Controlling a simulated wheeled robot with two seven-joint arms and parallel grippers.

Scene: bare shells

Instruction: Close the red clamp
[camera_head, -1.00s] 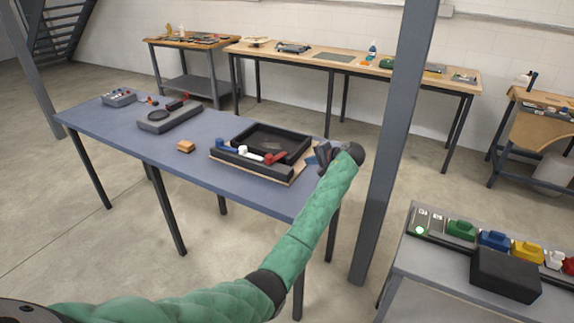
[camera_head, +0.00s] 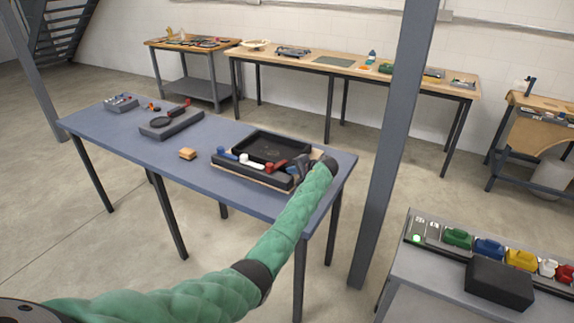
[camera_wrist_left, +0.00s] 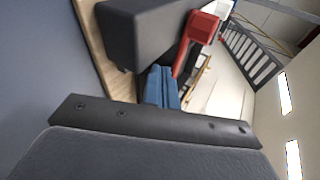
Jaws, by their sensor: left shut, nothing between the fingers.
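The red clamp (camera_head: 277,165) sits at the right end of a row of clamps on the front bar of a black fixture (camera_head: 265,176) on the blue table. A white clamp (camera_head: 250,162) and a blue clamp (camera_head: 228,155) stand to its left. My left gripper (camera_head: 300,168) is shut and empty, just right of the red clamp. In the left wrist view the blue fingers (camera_wrist_left: 162,88) are close to the red clamp's lever (camera_wrist_left: 197,35), beside the dark bar (camera_wrist_left: 150,35). I cannot tell whether they touch. My right gripper is not in view.
A small orange-brown block (camera_head: 187,153) and a grey fixture (camera_head: 170,124) lie farther left on the blue table (camera_head: 160,155). A grey post (camera_head: 385,150) stands close right of my left arm. A side bench (camera_head: 400,275) with coloured pieces is at the lower right.

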